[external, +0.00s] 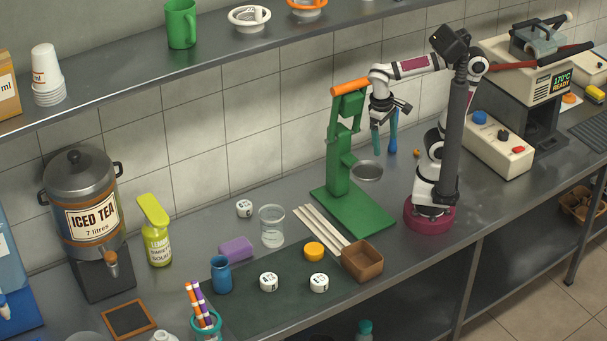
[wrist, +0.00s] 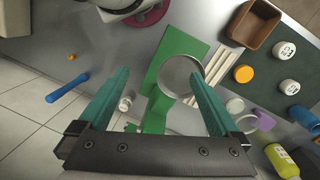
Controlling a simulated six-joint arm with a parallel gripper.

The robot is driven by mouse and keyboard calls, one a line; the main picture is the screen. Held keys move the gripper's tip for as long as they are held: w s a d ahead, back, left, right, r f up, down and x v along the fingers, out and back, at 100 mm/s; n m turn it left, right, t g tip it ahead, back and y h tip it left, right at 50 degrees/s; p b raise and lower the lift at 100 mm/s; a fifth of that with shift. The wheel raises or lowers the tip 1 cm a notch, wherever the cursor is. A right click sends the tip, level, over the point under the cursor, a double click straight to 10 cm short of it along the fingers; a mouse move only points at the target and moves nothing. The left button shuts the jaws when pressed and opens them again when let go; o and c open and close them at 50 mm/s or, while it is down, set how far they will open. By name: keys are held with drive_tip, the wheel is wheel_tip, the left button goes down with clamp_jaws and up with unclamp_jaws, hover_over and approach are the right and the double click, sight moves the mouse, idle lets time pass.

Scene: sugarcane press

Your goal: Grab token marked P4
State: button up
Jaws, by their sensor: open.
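White round tokens with dark marks lie on the counter. In the external view one (external: 268,282) and another (external: 319,283) are on the dark green mat, and a third (external: 244,208) is behind the glass. Their marks are too small to read, so I cannot tell which is P4. The wrist view shows two of them (wrist: 286,50) (wrist: 289,87) at the right. My gripper (external: 377,152) hangs by the green press, well above the counter. Its teal fingers (wrist: 158,75) are spread and empty. A small white object (wrist: 125,104) shows between them, its face unclear.
The green press (external: 340,165) stands close to my gripper, with a round metal dish (external: 367,171). Pale sticks (external: 320,228), a wooden box (external: 362,261), a yellow disc (external: 314,251), a glass (external: 271,226) and a blue cup (external: 221,274) surround the tokens. A shelf (external: 230,45) runs above.

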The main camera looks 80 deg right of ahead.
drive_tip(key=w+a+n+t+h, duration=0.1)
drive_tip(key=w+a+t+h, duration=0.65)
drive_tip(key=a, duration=0.75)
drive_tip(key=s+a+f+n+t+y, duration=0.1)
drive_tip(key=s+a+t+y, duration=0.2)
drive_tip(key=a, duration=0.8)
drive_tip(key=s+a+t+y, duration=0.1)
drive_tip(key=s+a+t, duration=0.35)
drive_tip(key=a, duration=0.65)
approach(325, 281)
drive_tip(key=shift+g+y, duration=0.25)
drive_tip(key=shift+g, duration=0.05)
drive_tip(key=x, duration=1.2)
drive_tip(key=shift+r, duration=0.2)
drive_tip(key=c, duration=1.4)
drive_tip(key=shift+r, duration=0.1)
drive_tip(key=shift+c, duration=0.2)
